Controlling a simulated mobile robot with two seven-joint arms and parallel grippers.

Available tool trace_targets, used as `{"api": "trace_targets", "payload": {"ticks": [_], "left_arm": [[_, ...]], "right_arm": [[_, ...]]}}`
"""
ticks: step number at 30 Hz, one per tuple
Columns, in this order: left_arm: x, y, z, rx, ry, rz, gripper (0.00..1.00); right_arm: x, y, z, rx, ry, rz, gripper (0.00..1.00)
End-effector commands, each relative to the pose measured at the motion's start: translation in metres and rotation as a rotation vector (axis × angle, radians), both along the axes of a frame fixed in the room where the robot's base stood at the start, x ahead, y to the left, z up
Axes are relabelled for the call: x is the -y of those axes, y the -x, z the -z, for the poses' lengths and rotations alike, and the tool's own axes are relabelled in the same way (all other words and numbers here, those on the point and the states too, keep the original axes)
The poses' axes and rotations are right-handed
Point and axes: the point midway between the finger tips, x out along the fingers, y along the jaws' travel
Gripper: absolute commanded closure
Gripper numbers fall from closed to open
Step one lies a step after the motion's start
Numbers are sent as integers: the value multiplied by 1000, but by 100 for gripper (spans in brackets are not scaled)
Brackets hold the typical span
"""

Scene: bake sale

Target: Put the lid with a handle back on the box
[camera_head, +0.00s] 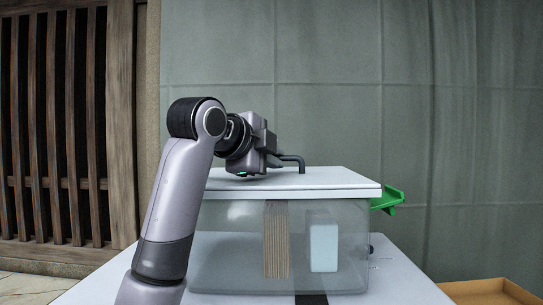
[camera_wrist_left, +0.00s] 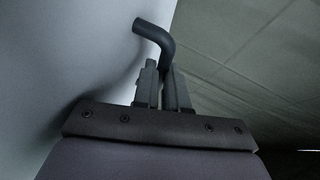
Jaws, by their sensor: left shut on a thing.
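A clear box (camera_head: 230,245) stands on the white table. The flat white lid (camera_head: 335,184) lies level over its top, lined up with the rim; I cannot tell whether a thin gap is left. A dark bent handle (camera_head: 297,158) rises from the lid. My left gripper (camera_head: 275,159) is shut on the handle, low over the lid. In the left wrist view, the fingers (camera_wrist_left: 164,85) close around the handle (camera_wrist_left: 155,33), beside the pale lid (camera_wrist_left: 75,55). My right gripper is out of view.
A brown ridged item (camera_head: 276,240) and a pale blue block (camera_head: 323,246) show through the box wall. A green part (camera_head: 387,199) sticks out at the box's right end. An orange-brown tray (camera_head: 490,291) is at lower right. A grey-green wall (camera_head: 450,120) stands behind.

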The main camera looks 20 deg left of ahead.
Motion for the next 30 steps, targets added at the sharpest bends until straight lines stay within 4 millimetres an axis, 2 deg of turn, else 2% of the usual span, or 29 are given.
{"api": "trace_targets", "payload": {"ticks": [1,3,14,24,30], "left_arm": [[0,0,0,2,0,0,82],[0,0,0,2,0,0,59],[0,0,2,-4,0,0,58],[-12,49,-16,6,-1,0,58],[-16,66,-22,5,1,-1,58]], "right_arm": [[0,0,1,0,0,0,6],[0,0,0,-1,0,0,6],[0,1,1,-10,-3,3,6],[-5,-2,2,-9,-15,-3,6],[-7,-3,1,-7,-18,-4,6]]}}
